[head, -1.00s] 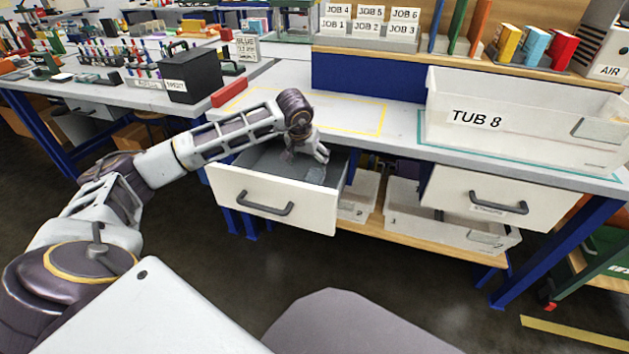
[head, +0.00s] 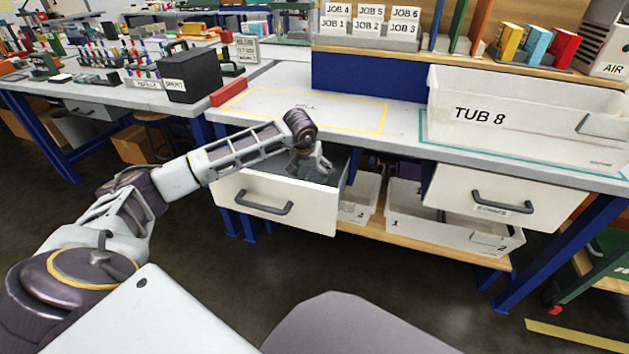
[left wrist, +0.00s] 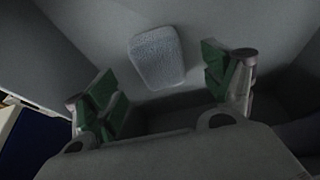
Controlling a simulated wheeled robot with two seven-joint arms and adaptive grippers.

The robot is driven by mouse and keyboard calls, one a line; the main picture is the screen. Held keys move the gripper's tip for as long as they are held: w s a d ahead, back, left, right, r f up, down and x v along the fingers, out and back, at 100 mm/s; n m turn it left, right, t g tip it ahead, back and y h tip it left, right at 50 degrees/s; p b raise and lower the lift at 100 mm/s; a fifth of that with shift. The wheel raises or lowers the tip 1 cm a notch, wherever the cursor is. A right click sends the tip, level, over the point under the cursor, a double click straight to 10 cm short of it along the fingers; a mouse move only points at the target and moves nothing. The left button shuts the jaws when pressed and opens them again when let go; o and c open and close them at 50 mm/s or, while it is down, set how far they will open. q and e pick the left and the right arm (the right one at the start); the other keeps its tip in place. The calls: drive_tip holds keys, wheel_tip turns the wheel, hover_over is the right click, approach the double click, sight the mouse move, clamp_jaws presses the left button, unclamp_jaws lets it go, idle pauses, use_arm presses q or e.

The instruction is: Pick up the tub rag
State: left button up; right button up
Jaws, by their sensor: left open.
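The tub rag (left wrist: 157,57) is a pale grey-blue folded cloth with rounded corners. In the left wrist view it lies flat on the grey floor of the open drawer (head: 268,203), slightly above the space between my fingertips. My left gripper (head: 311,162) reaches down into the drawer in the head view. In the left wrist view its two green-padded fingers (left wrist: 166,88) are spread wide with nothing between them, and the rag appears apart from both. In the head view I cannot make out the rag clearly behind the gripper and drawer front. My right gripper is not in view.
The drawer walls stand close around my left gripper. The bench top (head: 400,122) lies above the drawer, with the clear TUB 8 bin (head: 540,125) at right. A second drawer (head: 500,200) is at right, above a low shelf with clear bins (head: 440,218).

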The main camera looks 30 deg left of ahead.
sight(314, 176)
use_arm(q)
drive_tip(key=shift+w+f, duration=0.1)
drive_tip(key=shift+f, duration=0.1)
drive_tip(key=shift+b+x, duration=1.4)
drive_tip(key=shift+x, duration=1)
drive_tip(key=shift+w, duration=0.15)
drive_tip(key=shift+c, duration=0.3)
drive_tip(key=shift+r, duration=0.1)
drive_tip(key=c, duration=1)
